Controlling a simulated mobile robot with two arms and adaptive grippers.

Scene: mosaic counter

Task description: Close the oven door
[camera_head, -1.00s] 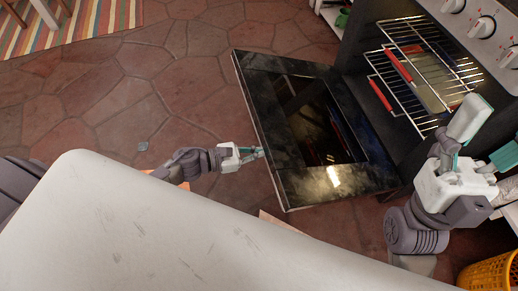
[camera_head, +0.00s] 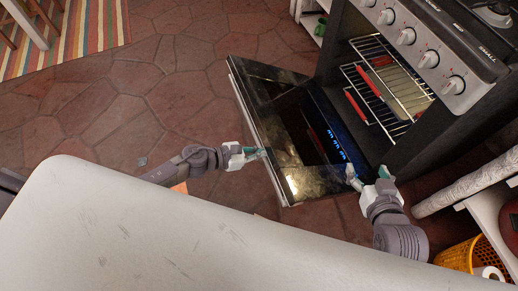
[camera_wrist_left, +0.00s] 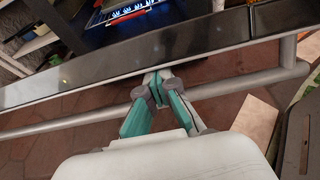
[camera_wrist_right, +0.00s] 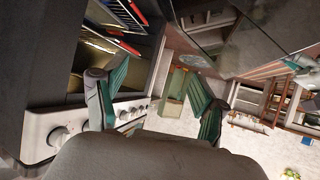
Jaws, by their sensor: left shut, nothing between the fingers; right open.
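The oven door (camera_head: 268,100) is a dark glass panel hanging open in front of the oven (camera_head: 345,60). Its handle bar (camera_wrist_left: 75,118) runs along the door's outer edge in the left wrist view. My left gripper (camera_head: 264,154) is shut and empty at that outer edge; its fingertips (camera_wrist_left: 157,80) overlap the bar and edge in view, and contact is unclear. My right gripper (camera_head: 366,178) is open near the door's near right corner, close to the oven's front. In the right wrist view its fingers (camera_wrist_right: 158,90) are spread with nothing between them.
Wire racks (camera_head: 385,85) with red-edged items sit inside the oven. Knobs (camera_head: 405,37) line the front panel above. A white surface (camera_head: 130,225) fills the foreground. An orange basket (camera_head: 458,257) stands at lower right. Tiled floor (camera_head: 150,90) is clear at left.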

